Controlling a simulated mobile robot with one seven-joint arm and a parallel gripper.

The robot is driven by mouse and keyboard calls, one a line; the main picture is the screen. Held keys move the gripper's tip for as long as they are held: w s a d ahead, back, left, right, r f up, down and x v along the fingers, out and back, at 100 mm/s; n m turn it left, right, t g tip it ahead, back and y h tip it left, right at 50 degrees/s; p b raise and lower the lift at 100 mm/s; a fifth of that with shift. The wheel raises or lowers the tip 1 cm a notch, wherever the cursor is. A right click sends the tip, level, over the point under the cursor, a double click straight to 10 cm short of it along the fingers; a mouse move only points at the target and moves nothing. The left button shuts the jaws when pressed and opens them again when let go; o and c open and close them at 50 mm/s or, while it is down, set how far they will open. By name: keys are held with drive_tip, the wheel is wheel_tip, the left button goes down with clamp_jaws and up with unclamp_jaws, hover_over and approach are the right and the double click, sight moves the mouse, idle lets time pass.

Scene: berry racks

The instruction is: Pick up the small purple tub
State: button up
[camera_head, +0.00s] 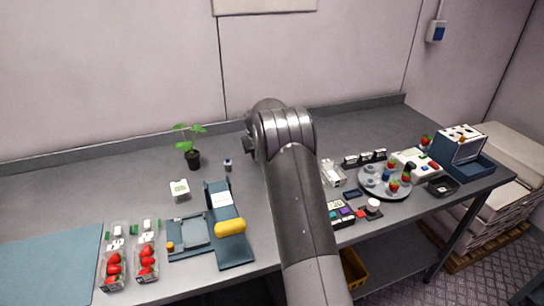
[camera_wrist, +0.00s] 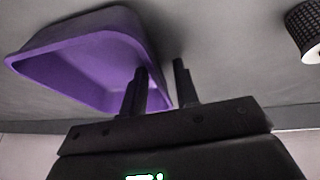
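The small purple tub (camera_wrist: 75,32) fills the upper left of the wrist view, its hollow side and rim facing the camera. My gripper (camera_wrist: 160,78) is at the tub's right end. One finger overlaps the tub's opening and the other is just outside its right wall, with part of the rim between them. A gap shows between the fingers, so the gripper looks open; I cannot tell whether either finger touches the wall. In the head view my arm hides both the tub and the gripper.
A dark ribbed round object (camera_wrist: 304,30) is at the wrist view's upper right. On the grey bench in the head view are a potted seedling (camera_head: 192,158), a blue device with a yellow handle (camera_head: 230,228), strawberry punnets (camera_head: 113,284), a round grey tray (camera_head: 372,192) and a blue box (camera_head: 447,150).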

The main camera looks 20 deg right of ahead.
clamp_jaws()
idle(0.3)
